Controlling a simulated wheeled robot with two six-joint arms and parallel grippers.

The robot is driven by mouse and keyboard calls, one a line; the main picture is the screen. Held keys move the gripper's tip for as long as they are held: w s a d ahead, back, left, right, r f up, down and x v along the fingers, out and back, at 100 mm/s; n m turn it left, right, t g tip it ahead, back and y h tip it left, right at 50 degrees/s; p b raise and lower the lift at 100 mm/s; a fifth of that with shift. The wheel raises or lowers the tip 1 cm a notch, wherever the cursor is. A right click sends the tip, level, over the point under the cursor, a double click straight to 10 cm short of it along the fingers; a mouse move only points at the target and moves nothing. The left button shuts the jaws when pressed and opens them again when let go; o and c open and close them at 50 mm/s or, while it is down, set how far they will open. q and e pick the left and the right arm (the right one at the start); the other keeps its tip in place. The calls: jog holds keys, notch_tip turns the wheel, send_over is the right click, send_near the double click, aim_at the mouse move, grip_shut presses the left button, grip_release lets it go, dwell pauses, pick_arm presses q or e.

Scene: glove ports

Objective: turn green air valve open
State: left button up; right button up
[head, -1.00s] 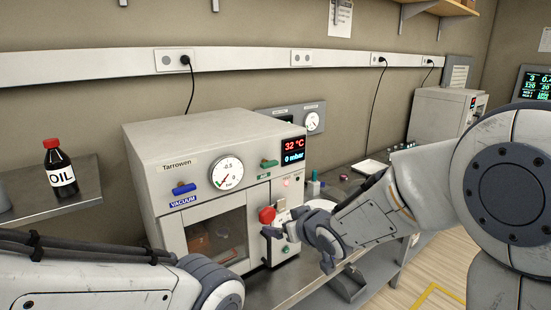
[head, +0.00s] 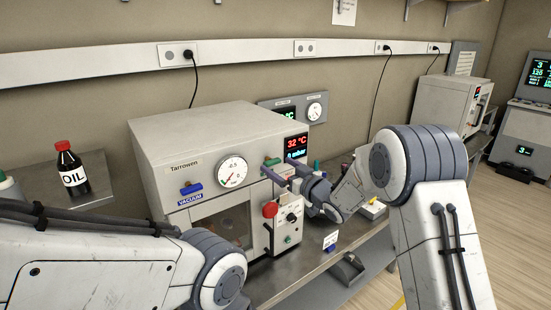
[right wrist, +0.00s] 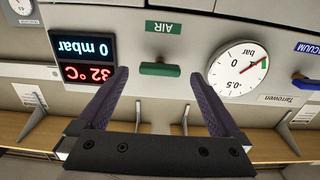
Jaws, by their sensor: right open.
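The green air valve handle (head: 272,161) is on the upper front of the Tarrowen oven (head: 210,140), right of the dial gauge (head: 232,171). In the right wrist view, which is upside down, the green handle (right wrist: 160,69) lies level beside the green AIR label (right wrist: 163,27). My right gripper (head: 281,171) is open in front of the valve. In the wrist view its two dark fingers stand either side of the handle, with visible gaps; whether they reach its depth is unclear. My left arm shows at lower left; its gripper is out of view.
The blue vacuum valve (head: 191,188) is left of the gauge. A red knob (head: 270,209) sits on the control box below my right gripper. The display (head: 296,146) reads 32 °C and 0 mbar. An oil bottle (head: 71,168) stands on the left shelf.

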aim_at(271, 161)
jog(key=shift+p+x, duration=0.3)
jog(key=shift+x, duration=0.9)
jog(key=c, duration=1.4)
jog(key=shift+f+n+b, duration=0.15)
jog(key=shift+n+b, duration=0.15)
jog(key=shift+b, duration=0.45)
jog(key=n+b, duration=1.7)
jog(key=b, duration=0.3)
jog(key=shift+b, duration=0.35)
jog(key=shift+s+n, duration=0.1)
jog(key=shift+n, duration=0.2)
jog(key=o, duration=1.4)
